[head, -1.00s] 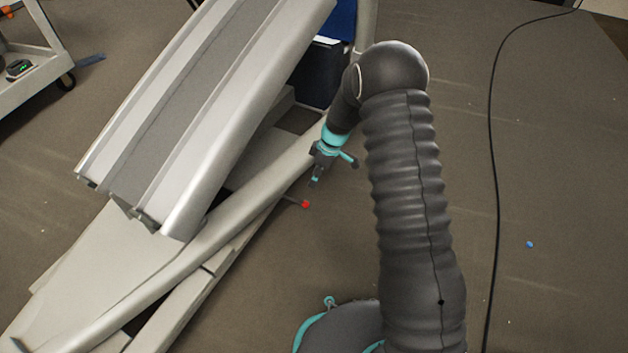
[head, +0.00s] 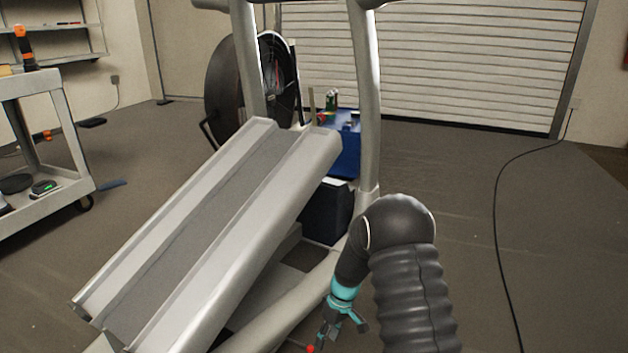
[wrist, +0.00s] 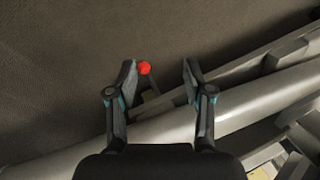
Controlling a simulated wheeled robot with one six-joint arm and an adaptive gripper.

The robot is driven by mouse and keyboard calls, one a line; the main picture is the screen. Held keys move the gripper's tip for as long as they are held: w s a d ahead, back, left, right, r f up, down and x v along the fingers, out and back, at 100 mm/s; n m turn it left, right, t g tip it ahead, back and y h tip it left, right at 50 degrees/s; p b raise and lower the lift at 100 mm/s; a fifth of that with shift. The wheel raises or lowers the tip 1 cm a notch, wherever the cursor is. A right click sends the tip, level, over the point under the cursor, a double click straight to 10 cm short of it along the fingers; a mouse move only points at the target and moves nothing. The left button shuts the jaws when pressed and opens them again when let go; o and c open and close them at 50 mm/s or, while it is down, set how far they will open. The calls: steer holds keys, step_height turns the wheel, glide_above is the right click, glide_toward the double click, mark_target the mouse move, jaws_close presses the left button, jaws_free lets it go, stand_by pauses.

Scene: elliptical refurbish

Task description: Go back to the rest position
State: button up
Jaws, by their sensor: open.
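My gripper (head: 328,338) hangs at the lower middle of the head view, beside the right frame rail (head: 300,300) of the grey elliptical machine. In the wrist view, my gripper (wrist: 160,80) has its two fingers wide apart with nothing held between them. A small red ball-shaped knob (wrist: 145,68) on a dark stem shows near the left fingertip, beyond the rail. The knob is also partly visible at the bottom edge of the head view (head: 311,349). I cannot tell whether the left finger touches it.
The elliptical's sloped ramp (head: 200,225) and uprights (head: 366,100) stand left of my arm. A blue box (head: 345,150) is behind them. A grey cart (head: 45,205) is at far left. A black cable (head: 500,230) lies on the floor at right, with open floor around it.

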steer(key=s+d+r+m+t+h+p, duration=0.1)
steer(key=s+d+r+m+t+p, duration=0.1)
steer(key=s+r, duration=0.7)
steer(key=s+d+r+m+t+h+p, duration=0.1)
steer(key=s+d+r+m+t+p, duration=0.2)
steer(key=r, duration=1.9)
steer(key=s+d+r+m+t+p, duration=0.2)
steer(key=s+d+r, duration=0.4)
steer(key=s+r, duration=1)
steer(key=shift+s+d+m+t+h+p, duration=0.4)
steer(key=shift+s+m+p, duration=0.2)
steer(key=shift+m+p, duration=0.45)
